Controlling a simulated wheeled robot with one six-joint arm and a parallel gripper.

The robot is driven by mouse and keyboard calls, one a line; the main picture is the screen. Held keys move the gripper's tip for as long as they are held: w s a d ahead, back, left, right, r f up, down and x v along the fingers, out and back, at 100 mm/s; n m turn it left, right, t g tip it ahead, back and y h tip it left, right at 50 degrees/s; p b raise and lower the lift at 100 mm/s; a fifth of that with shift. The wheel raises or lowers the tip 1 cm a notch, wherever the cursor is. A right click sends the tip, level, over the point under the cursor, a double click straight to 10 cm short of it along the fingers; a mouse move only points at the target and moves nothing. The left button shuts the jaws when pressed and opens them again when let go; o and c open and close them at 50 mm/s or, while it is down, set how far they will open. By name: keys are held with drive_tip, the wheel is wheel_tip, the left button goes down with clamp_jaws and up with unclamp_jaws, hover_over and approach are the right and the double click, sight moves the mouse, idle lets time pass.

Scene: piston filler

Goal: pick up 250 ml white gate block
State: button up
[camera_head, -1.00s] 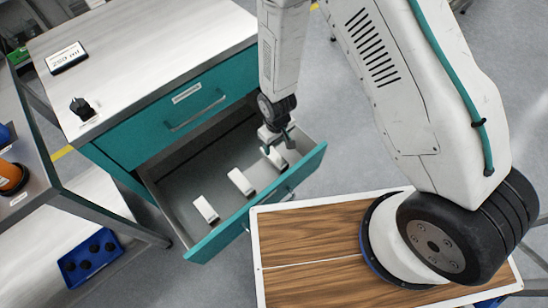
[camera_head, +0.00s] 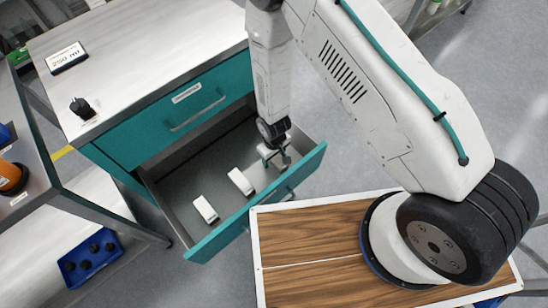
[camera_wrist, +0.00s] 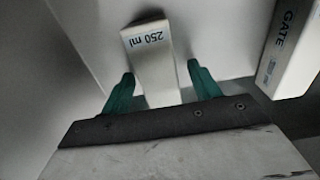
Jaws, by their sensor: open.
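The white gate block marked "250 ml" (camera_wrist: 152,58) lies in the open drawer. In the wrist view it sits between the two green fingers of my gripper (camera_wrist: 160,85), which are open with a gap on either side. In the head view my gripper (camera_head: 275,158) is down inside the drawer at its right end and hides most of that block. Two other white blocks lie in the drawer, a middle one (camera_head: 241,181) and a left one (camera_head: 205,209). A block marked "GATE" (camera_wrist: 292,50) shows at the right of the wrist view.
The open drawer (camera_head: 240,223) has a teal front and grey walls close around my gripper. Above it is a closed teal drawer (camera_head: 185,115). A "250 ml" sign (camera_head: 67,58) and a black knob part (camera_head: 82,108) stand on the cabinet top. A blue bin (camera_head: 90,257) is at lower left.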

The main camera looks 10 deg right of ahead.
drive_tip(key=c, duration=1.1)
drive_tip(key=shift+r, duration=0.15)
